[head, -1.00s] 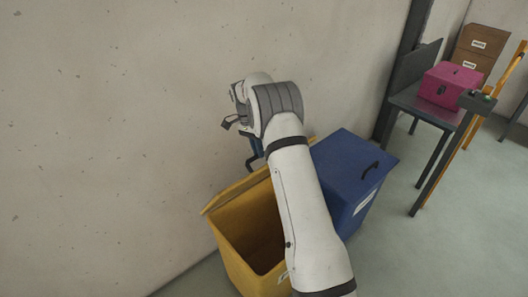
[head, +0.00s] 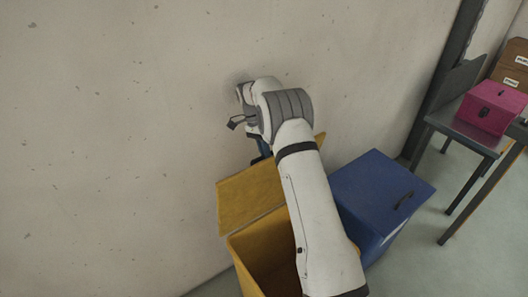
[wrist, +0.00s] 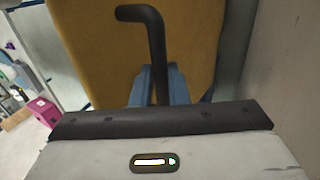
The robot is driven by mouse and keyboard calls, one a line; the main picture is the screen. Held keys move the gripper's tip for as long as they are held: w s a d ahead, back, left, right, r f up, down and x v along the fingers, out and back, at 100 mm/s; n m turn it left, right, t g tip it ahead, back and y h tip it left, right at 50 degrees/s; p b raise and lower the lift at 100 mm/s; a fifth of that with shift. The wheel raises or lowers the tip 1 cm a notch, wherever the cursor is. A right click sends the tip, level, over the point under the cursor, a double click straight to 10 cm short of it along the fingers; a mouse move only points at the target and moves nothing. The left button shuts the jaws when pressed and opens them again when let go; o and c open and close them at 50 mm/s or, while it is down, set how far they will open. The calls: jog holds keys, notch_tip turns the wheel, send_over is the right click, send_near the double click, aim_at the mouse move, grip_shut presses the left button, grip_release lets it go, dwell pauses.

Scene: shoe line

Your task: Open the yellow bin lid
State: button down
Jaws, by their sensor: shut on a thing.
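The yellow bin (head: 243,272) stands by the wall with its top uncovered. Its yellow lid (head: 247,197) is raised and tilted back toward the wall, with a broad face showing in the head view. In the wrist view the lid (wrist: 90,60) fills much of the picture, and its black bent handle (wrist: 155,32) runs down between the blue fingers. My gripper (wrist: 160,75) is shut on this handle. In the head view the gripper (head: 263,147) is behind the lid and mostly hidden by my arm.
A closed blue bin (head: 375,200) with a black handle stands just right of the yellow bin. A dark table (head: 465,136) carries a pink box (head: 491,107) at the right. The wall is close behind the lid.

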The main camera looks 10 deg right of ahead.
jog(key=shift+d+f, duration=0.15)
jog(key=shift+f, duration=0.2)
jog(key=c, duration=1.7)
grip_release()
jog(key=shift+w+f, duration=0.1)
jog(key=shift+o, duration=0.6)
jog(key=shift+w+f, duration=0.1)
jog(key=shift+w, duration=0.1)
jog(key=shift+o, duration=0.9)
jog(key=shift+s+r, duration=0.2)
jog(key=shift+r, duration=0.1)
notch_tip(320, 180, up, 10)
jog(key=b, duration=0.1)
jog(key=shift+r, duration=0.1)
